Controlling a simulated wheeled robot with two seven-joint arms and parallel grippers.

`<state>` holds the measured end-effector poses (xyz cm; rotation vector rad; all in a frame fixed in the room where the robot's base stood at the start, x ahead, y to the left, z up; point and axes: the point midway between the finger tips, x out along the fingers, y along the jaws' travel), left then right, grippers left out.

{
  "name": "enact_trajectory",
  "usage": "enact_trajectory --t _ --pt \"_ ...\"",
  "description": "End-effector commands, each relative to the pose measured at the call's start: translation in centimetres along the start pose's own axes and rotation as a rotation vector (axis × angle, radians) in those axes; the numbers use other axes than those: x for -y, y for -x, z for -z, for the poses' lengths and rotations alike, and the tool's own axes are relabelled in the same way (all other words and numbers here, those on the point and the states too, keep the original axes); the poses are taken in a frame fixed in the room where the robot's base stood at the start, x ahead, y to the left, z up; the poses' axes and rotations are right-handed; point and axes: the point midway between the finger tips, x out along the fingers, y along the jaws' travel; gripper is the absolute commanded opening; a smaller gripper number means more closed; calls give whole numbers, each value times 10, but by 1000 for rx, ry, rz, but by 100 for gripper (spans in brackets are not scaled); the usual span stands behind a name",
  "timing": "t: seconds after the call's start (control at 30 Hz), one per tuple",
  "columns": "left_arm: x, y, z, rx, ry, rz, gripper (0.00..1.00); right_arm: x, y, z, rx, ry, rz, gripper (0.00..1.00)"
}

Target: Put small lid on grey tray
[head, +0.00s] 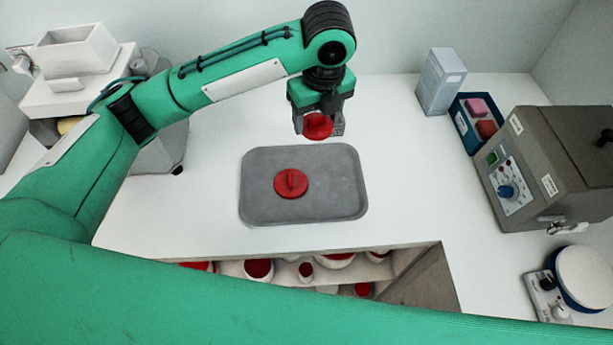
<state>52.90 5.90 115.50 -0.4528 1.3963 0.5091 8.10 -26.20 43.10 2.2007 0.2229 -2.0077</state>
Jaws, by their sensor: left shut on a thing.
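The grey tray (345,205) lies flat in the middle of the white counter. A round red lid (291,184) with a raised grip bar lies on the tray, left of its middle. My left gripper (317,124) is above the tray's far edge, pointing down, shut on a smaller-looking red lid (316,127). That held lid appears clear of the tray and apart from the lid lying there. The gripper's fingers partly hide it. My right gripper is not in view.
Below the counter, an open drawer or shelf holds several red-lidded white jars (258,269). At right stand a grey machine (545,160), a blue bin (470,135), a pale box (440,80) and a scale-like device (580,275). A white hopper (75,50) stands at left.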

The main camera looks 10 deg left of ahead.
Motion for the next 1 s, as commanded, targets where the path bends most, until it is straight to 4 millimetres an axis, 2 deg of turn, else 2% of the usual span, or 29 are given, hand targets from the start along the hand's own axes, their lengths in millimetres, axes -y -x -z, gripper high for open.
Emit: enact_trajectory --t 0.4,0.5,0.6,0.87,1.0 --pt "-3 -104 14 -4 1 -6 43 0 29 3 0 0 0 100" --pt "-2 -125 16 -3 2 -4 43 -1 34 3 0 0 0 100" --pt "-2 -139 17 -2 1 -3 42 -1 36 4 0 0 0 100" --pt "-2 -160 20 -2 1 -4 42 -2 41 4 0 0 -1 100" --pt "-2 -181 23 -3 2 -3 43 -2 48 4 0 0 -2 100"
